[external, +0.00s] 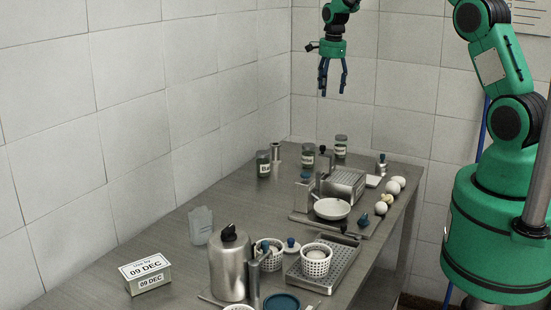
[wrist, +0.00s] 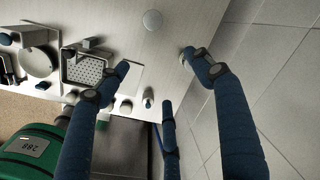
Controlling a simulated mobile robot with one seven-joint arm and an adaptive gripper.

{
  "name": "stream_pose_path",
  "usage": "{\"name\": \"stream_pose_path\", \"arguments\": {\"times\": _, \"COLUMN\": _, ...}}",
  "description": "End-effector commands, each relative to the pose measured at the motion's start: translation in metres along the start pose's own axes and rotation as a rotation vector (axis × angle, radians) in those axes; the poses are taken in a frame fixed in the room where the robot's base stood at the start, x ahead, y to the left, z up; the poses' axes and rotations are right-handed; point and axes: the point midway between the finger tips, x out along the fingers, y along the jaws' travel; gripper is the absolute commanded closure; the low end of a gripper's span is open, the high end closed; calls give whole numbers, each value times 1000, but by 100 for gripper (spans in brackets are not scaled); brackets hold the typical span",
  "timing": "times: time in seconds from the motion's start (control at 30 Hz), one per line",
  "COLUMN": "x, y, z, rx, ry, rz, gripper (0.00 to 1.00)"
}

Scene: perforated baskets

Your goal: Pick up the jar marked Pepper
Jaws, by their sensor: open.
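Three dark glass jars with pale labels stand upright at the back of the table: a left jar (external: 263,164), a middle jar (external: 308,156) and a right jar (external: 341,147). Their labels are too small to read surely, so I cannot tell which says Pepper. My gripper (external: 334,94) is open and empty, fingers pointing down, well above the back of the table near the right jar. In the wrist view my gripper (wrist: 155,62) has its blue fingers spread over the table. A round grey top (wrist: 152,20) shows beyond them, possibly a jar lid.
A metal grater-like box (external: 345,184) and a white dish (external: 332,208) stand in front of the jars. Several white eggs (external: 397,183) lie near the right edge. A steel canister (external: 230,265), perforated baskets (external: 316,265) and a date block (external: 147,275) are nearer. Tiled walls border the table's back and left.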

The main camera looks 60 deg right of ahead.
Motion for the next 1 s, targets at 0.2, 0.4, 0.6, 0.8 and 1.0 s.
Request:
{"name": "stream_pose_path", "arguments": {"times": 0.2, "x": 53, "y": -22, "z": -44, "rx": 187, "ry": 5, "rz": 39, "gripper": 34}}
{"name": "stream_pose_path", "arguments": {"times": 0.4, "x": 102, "y": -34, "z": -83, "rx": 356, "ry": 12, "rz": 69, "gripper": 34}}
{"name": "stream_pose_path", "arguments": {"times": 0.6, "x": 140, "y": -39, "z": -111, "rx": 478, "ry": 19, "rz": 90, "gripper": 34}}
{"name": "stream_pose_path", "arguments": {"times": 0.8, "x": 154, "y": -40, "z": -122, "rx": 526, "ry": 22, "rz": 98, "gripper": 34}}
{"name": "stream_pose_path", "arguments": {"times": 1.0, "x": 155, "y": -40, "z": -122, "rx": 529, "ry": 22, "rz": 99, "gripper": 34}}
